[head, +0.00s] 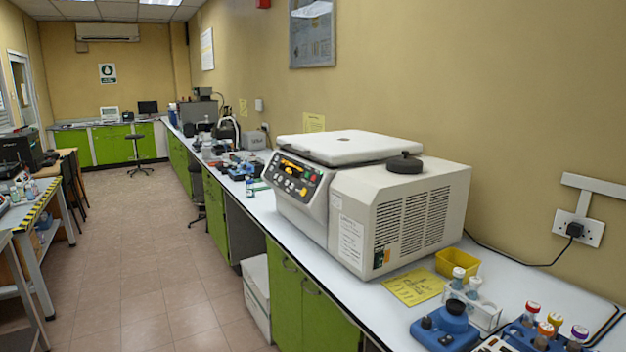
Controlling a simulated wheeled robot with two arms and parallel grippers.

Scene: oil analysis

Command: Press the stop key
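A large white and beige benchtop machine with a closed lid (345,147) stands on the white counter. Its sloped control panel (294,176) faces left and carries a small display, yellow keys or knobs and a red key (312,178). The labels on the keys are too small to read, so I cannot tell which one is the stop key. Neither of my grippers is in view.
A black round knob-like object (404,164) sits on top of the machine. A yellow tray (457,263), a blue device (445,328) and a rack of capped vials (545,335) stand to its right. The tiled floor (165,270) left of the counter is clear.

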